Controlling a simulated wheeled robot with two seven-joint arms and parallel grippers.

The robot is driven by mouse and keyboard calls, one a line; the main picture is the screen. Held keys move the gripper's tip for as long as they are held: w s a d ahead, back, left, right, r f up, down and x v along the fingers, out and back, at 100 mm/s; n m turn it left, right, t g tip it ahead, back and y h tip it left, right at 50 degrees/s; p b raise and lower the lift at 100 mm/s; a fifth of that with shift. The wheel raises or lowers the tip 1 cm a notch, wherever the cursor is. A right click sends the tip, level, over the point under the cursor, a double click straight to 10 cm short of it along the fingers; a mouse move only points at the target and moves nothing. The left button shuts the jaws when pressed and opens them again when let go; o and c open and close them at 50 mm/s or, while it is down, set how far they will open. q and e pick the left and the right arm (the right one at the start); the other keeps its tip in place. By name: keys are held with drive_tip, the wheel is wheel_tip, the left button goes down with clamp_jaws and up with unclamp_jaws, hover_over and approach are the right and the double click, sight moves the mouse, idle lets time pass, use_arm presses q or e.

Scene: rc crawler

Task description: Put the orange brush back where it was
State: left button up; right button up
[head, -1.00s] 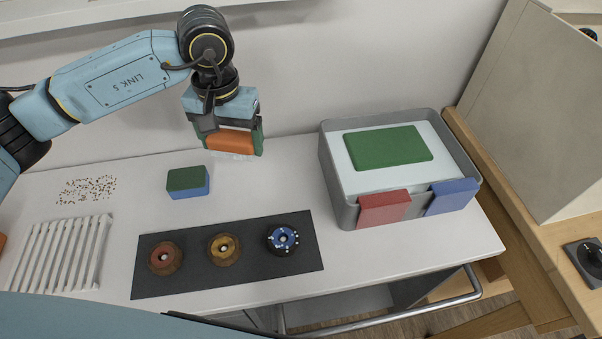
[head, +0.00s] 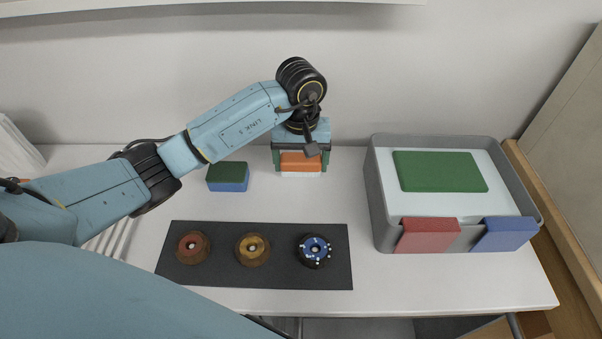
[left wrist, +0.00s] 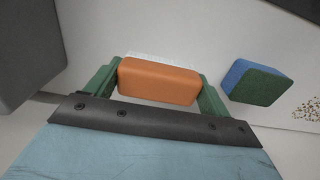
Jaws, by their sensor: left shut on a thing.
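The orange brush (head: 300,162) has an orange block back and pale bristles that point down. My left gripper (head: 300,160) is shut on it, with a green finger at each end. In the head view it is low at the back of the white table, right of the green-and-blue sponge. I cannot tell whether the bristles touch the table. In the left wrist view the orange brush (left wrist: 158,82) sits between the fingers, and the sponge (left wrist: 254,82) lies to the right, apart from it. My right gripper is not in view.
A dark mat (head: 335,276) with three round wheels lies in front. Table between brush and bin is clear.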

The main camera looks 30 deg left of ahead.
sight(301, 173)
use_arm(q)
drive_tip(key=shift+f, duration=2)
drive_tip(key=shift+f, duration=0.15)
drive_tip(key=o, duration=0.9)
wheel_tip(301, 173, up, 12)
drive_tip(key=shift+r, duration=0.2)
